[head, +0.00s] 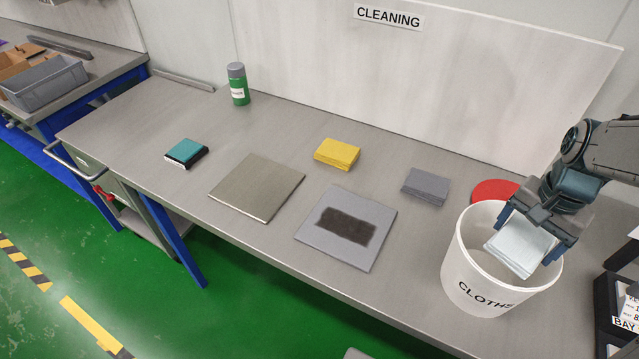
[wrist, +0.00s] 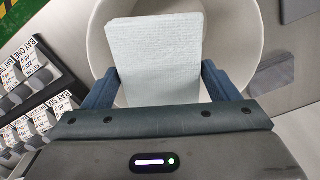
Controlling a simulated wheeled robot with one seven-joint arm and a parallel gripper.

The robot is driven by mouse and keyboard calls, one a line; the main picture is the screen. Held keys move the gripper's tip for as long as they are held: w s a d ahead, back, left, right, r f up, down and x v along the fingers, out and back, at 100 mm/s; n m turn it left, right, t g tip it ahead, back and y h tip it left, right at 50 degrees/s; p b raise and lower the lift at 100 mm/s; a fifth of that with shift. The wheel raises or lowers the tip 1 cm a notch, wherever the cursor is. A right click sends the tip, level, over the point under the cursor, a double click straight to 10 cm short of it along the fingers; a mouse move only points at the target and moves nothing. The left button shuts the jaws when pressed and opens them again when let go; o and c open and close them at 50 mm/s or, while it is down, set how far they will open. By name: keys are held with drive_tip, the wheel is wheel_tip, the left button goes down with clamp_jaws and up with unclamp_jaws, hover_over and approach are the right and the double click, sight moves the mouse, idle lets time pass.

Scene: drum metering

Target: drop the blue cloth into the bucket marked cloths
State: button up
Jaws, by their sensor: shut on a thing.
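The white bucket marked CLOTHS (head: 470,268) stands upright near the right end of the bench. My gripper (head: 530,236) is above it, shut on a folded pale blue cloth (head: 519,249). The cloth hangs tilted at the bucket's mouth, its lower end appearing inside the rim. In the wrist view the cloth (wrist: 155,62) sits between both fingers, with the bucket's rim and inner wall (wrist: 248,55) around and behind it. The bucket's floor is mostly hidden by the cloth.
A red disc (head: 490,190) lies behind the bucket. A grey folded stack (head: 425,187), yellow stack (head: 337,153) and plate with a dark patch (head: 368,212) lie to its left. Black labelled racks (head: 612,308) stand close on the right.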

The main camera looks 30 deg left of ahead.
drive_tip(key=o, duration=0.9)
wheel_tip(320, 180, up, 14)
drive_tip(key=shift+f+b, duration=0.1)
drive_tip(key=shift+b, duration=0.2)
drive_tip(key=s+f+n+t, duration=0.1)
drive_tip(key=s+f, duration=0.2)
drive_tip(key=s, duration=0.1)
drive_tip(key=s+f+n+t, duration=0.1)
drive_tip(key=s+f+n, duration=0.1)
drive_tip(key=s, duration=0.3)
drive_tip(key=s+f+n+t, duration=0.1)
drive_tip(key=s+f, duration=0.4)
drive_tip(key=shift+s+d+f+n, duration=0.1)
drive_tip(key=shift+d+n, duration=0.05)
drive_tip(key=shift+n, duration=0.25)
